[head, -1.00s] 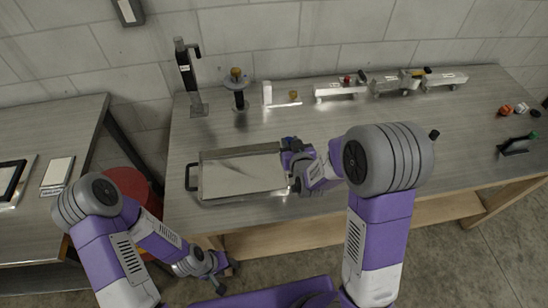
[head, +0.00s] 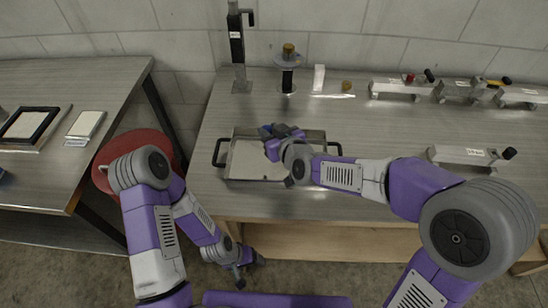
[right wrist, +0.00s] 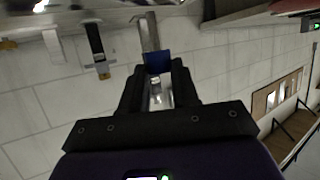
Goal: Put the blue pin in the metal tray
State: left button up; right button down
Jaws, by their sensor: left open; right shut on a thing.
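The metal tray (head: 232,178) lies on the workbench, a shallow rectangular pan with dark handles at its left and right ends. My right gripper (head: 277,136) is over the back middle of the tray and hides part of it. It is shut on the blue pin, whose blue part (right wrist: 158,62) shows between the fingertips in the right wrist view. The pin's outline is hard to make out in the head view, and whether it touches the tray cannot be told. My left gripper (head: 243,272) is open and empty, low in front of the bench.
Along the back of the workbench (head: 222,112) are a black-and-metal stand (head: 237,50), a post with a round disc (head: 288,65) and several metal fixtures (head: 402,88). A red round object (head: 105,178) is between the two tables.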

notch_tip(320, 180, down, 8)
jog(key=b, duration=0.2)
jog(key=shift+b, duration=0.3)
jog(key=shift+r, duration=0.15)
jog(key=shift+f, duration=0.2)
jog(key=c, duration=0.9)
grip_release()
jog(key=shift+o, duration=0.3)
jog(key=shift+r, duration=0.15)
